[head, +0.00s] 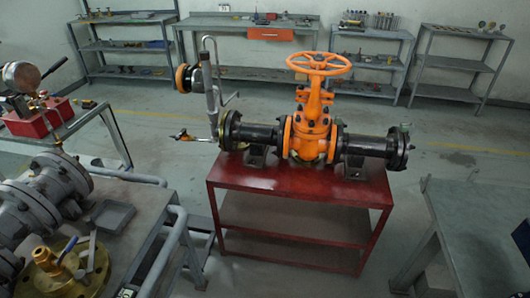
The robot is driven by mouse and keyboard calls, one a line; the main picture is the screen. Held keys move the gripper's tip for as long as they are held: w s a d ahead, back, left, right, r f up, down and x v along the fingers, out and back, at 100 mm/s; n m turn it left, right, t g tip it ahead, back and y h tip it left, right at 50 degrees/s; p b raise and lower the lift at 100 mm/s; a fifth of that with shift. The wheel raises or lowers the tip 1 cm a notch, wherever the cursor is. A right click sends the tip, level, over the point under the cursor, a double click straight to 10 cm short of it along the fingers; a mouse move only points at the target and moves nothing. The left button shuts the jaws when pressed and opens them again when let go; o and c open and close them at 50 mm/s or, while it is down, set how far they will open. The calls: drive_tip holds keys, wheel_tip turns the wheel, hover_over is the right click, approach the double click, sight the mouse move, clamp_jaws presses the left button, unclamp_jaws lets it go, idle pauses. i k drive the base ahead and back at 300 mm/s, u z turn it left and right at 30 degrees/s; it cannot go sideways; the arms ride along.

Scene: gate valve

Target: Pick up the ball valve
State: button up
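A brass fitting with a blue lever handle (66,252), which looks like the ball valve, stands at the lower left on the grey workbench. It sits on or beside a round brass flange (72,277); I cannot tell whether they are joined. A large orange gate valve (311,125) with a handwheel stands upright between black flanged pipes on a red table. My gripper does not show in the head view.
The red table (290,190) stands in the middle. The grey workbench (140,205) at left carries grey flanged pipework (45,195) and a small tray (113,215). Another bench (480,215) is at right. Shelves (125,45) line the back wall. Open floor lies between.

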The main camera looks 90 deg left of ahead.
sight(44, 257)
drive_tip(key=z, duration=2.9)
drive_tip(key=k, duration=2.15)
drive_tip(key=z, duration=2.35)
drive_tip(key=i, duration=0.5)
drive_tip(key=u, duration=0.05)
